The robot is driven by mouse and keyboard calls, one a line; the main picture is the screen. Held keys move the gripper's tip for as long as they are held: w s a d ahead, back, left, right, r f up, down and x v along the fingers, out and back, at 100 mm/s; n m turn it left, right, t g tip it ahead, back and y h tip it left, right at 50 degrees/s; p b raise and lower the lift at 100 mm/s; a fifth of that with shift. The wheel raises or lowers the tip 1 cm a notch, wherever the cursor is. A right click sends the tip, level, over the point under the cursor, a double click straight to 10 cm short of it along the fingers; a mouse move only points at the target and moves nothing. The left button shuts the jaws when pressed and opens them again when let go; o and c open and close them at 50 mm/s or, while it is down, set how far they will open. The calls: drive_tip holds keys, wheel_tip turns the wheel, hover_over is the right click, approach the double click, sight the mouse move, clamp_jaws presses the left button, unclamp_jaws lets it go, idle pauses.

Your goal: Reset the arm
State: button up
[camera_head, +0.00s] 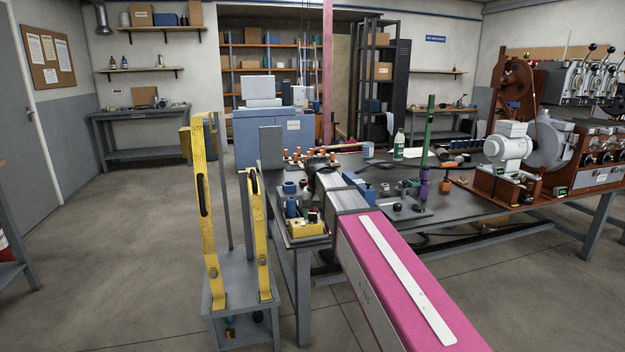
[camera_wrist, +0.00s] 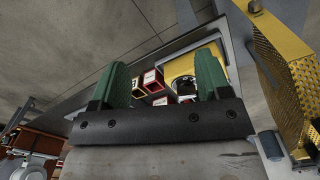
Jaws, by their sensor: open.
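My arm, with pink casing, reaches from the lower right of the head view toward the near left end of the workbench (camera_head: 462,206). My gripper itself cannot be made out clearly there. In the wrist view my gripper (camera_wrist: 163,75) shows two green fingers spread wide apart above a dark crossbar. Nothing is held between them. Beyond the fingers are small red-edged blocks (camera_wrist: 153,80) and a yellow box (camera_wrist: 182,66) with a dark round part. These appear apart from the fingers, though the exact gap cannot be told.
A yellow perforated guard (camera_head: 206,205) rises from a grey stand left of the bench. A yellow box (camera_head: 307,227) sits on the near bench corner.

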drive_tip(key=s+d+f, duration=0.8)
drive_tip(key=s+f, duration=0.1)
drive_tip(key=f, duration=0.3)
drive_tip(key=s+d+f+n, duration=0.1)
drive_tip(key=s+d+f, duration=0.8)
drive_tip(key=f, duration=0.4)
drive_tip(key=shift+d+f, duration=0.15)
drive_tip(key=shift+d, duration=0.1)
